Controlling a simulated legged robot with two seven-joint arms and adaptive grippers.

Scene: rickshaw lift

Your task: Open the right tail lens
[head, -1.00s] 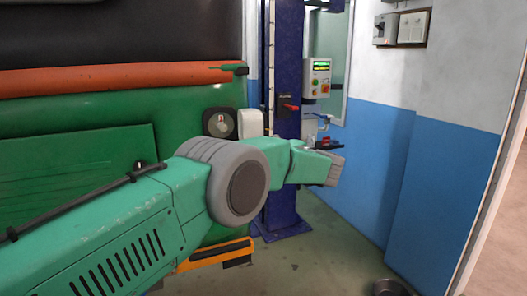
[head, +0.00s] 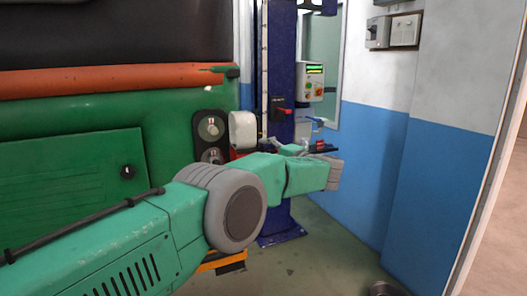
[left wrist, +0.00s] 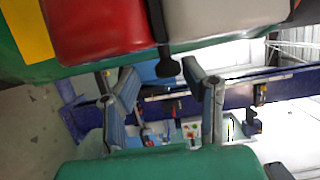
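The tail lens has a white part (head: 243,130) and a red part (left wrist: 100,28). It stands out to the right of the black lamp panel (head: 224,143), whose round bulb fittings are exposed. In the left wrist view its white part (left wrist: 215,18) shows beside the red one, with a black tab (left wrist: 167,67) between them. My left gripper (left wrist: 160,76) is open, its two fingers apart on either side of the tab. No firm contact can be made out. In the head view my forearm partly hides the fingers. My right gripper is not in view.
The green vehicle body (head: 80,180) fills the left side. A dark blue lift post (head: 281,75) with a control box (head: 310,82) stands behind my arm. Blue and white walls are at the right. The floor (head: 325,260) between is mostly clear.

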